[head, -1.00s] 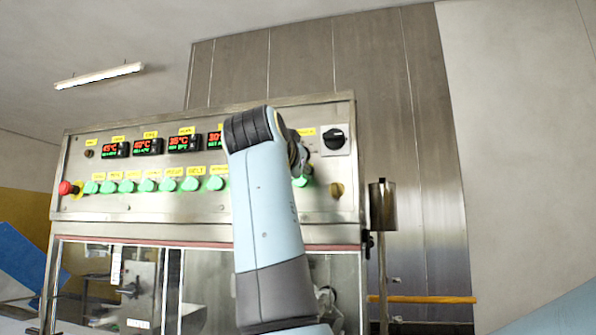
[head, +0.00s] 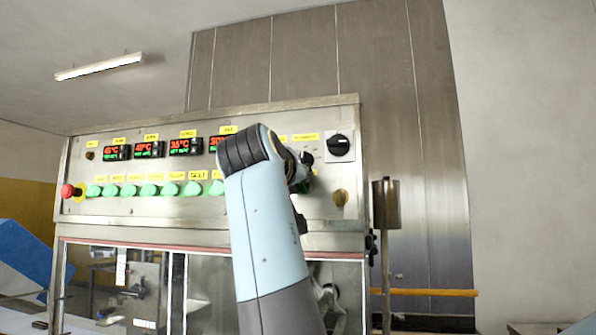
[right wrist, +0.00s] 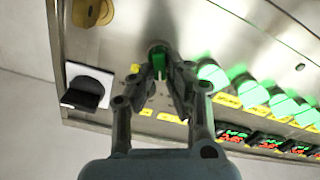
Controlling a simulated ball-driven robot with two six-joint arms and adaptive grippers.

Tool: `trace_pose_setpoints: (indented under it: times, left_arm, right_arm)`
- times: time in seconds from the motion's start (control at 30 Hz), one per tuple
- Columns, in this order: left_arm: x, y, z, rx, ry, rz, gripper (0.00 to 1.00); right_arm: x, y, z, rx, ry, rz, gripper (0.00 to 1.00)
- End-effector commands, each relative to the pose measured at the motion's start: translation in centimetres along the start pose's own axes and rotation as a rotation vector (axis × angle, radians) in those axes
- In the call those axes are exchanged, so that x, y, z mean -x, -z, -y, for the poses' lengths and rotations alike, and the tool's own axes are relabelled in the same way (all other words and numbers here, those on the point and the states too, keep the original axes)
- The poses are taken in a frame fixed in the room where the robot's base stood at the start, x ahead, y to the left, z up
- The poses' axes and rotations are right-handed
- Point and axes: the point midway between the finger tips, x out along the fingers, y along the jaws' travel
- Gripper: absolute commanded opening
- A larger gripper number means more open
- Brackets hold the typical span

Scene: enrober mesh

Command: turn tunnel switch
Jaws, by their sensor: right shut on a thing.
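The control panel (head: 190,212) faces me with a row of green-lit switches (head: 149,190). My right gripper (right wrist: 160,76) is shut on a green switch (right wrist: 158,62), the end one of the row, which I take to be the tunnel switch. In the right wrist view its fingers sit on both sides of the knob. In the head view my right arm covers part of the row, and the held switch is mostly hidden behind the gripper. The labels are too small to read surely. My left gripper is not in view.
A black rotary knob (head: 339,145) on a white plate is right of the gripper, with a brass-coloured fitting (head: 340,197) below it. A red emergency button (head: 67,191) is at the panel's left. A metal cylinder on a post (head: 385,205) stands right of the machine.

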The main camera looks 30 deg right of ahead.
Motion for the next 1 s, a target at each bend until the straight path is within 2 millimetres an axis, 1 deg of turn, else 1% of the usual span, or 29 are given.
trace_pose_setpoints:
  times: [0.03,0.3,0.8,0.83,1.0]
  left_arm:
    - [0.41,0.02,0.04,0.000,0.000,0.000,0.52]
    - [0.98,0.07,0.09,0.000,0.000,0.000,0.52]
    - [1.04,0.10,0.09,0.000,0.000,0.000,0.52]
    - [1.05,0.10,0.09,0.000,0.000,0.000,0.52]
    - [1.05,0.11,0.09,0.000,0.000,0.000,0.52]
  right_arm:
    - [-0.02,0.24,-0.10,0.024,-0.002,-0.002,0.00]
    - [-0.02,0.20,0.01,0.112,-0.003,-0.004,0.00]
    - [-0.02,0.15,0.04,0.131,-0.003,-0.005,0.00]
    - [-0.02,0.15,0.04,0.131,-0.003,-0.005,0.14]
    - [-0.02,0.13,0.06,0.130,-0.002,-0.004,0.35]
